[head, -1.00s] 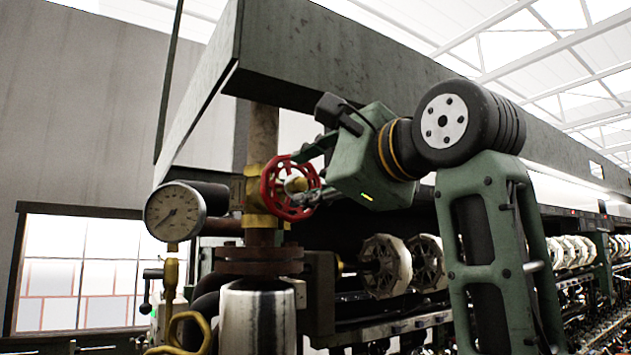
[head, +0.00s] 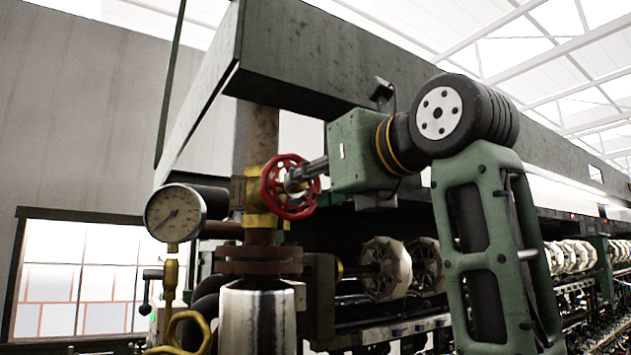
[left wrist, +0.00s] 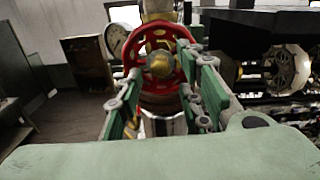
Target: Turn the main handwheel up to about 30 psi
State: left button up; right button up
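The red main handwheel (head: 270,187) sits on a brass valve on the vertical pipe, and shows face-on in the left wrist view (left wrist: 130,60). My left gripper (head: 298,178) is at the wheel, its fingers pointing at the hub. In the left wrist view its fingers are spread, one on each side of the brass hub, with the tips overlapping the rim. Whether they touch the rim I cannot tell. The round pressure gauge (head: 174,213) is left of the valve, its needle toward the lower left; its numbers are too small to read. My right gripper is not in view.
A large grey beam (head: 330,50) runs above my arm. The pipe (head: 256,135) stands close behind the wheel. Pale reels (head: 385,268) line the machine below and to the right. A yellow handle (head: 187,330) is below the gauge.

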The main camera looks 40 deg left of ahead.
pick_arm(q)
jog(key=a, duration=0.1)
jog(key=w+a, duration=0.1)
jog(key=shift+a+m, duration=0.3)
jog(key=shift+a, duration=0.05)
jog(key=shift+s+d, duration=0.1)
jog(key=c, duration=0.5)
jog(key=shift+s+r, duration=0.1)
jog(key=shift+s, duration=0.1)
jog(key=c, duration=0.3)
jog(key=shift+s+a, duration=0.3)
grip_shut()
